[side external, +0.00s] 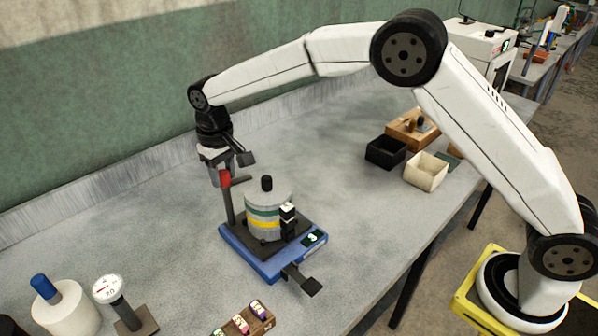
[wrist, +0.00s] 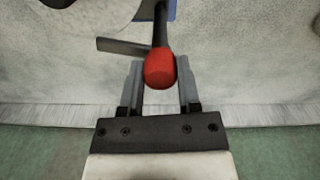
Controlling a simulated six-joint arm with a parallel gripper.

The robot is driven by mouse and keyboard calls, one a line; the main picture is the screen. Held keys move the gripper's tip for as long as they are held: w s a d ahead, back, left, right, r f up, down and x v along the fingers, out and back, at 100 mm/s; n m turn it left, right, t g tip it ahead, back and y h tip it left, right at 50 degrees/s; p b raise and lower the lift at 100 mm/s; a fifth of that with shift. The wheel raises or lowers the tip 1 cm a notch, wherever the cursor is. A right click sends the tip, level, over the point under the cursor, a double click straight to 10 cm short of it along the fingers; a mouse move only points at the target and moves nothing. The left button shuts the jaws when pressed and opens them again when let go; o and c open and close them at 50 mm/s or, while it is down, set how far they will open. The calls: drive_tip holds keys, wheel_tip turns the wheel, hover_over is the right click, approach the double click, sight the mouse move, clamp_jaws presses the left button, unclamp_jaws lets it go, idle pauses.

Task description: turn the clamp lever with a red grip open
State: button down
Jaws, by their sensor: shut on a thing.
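The clamp lever's red grip (side external: 225,178) stands at the top of a dark upright post at the back left of a blue-based device (side external: 250,259). In the wrist view the red grip (wrist: 160,69) sits between my gripper's two fingers (wrist: 161,84), at the end of its dark lever arm (wrist: 161,27). My gripper (side external: 222,174) is shut on the red grip from above. A grey cylinder (side external: 268,215) with yellow and green bands and a black knob stands on the base. A small display (side external: 315,237) is on the base's right side.
A white cylinder with a blue top (side external: 67,313), a dial gauge (side external: 108,289) and a wooden block with small coloured pieces (side external: 243,322) stand at the front left. A black box (side external: 385,153), a cream box (side external: 426,171) and a wooden tray (side external: 402,130) stand right of the device. The wall lies behind.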

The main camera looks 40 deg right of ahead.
drive_tip(key=n, duration=0.4)
drive_tip(key=shift+r+n, duration=0.1)
drive_tip(key=shift+n, duration=0.3)
drive_tip(key=n, duration=1.4)
drive_tip(key=shift+n, duration=0.3)
drive_tip(key=shift+c, duration=1.5)
unclamp_jaws()
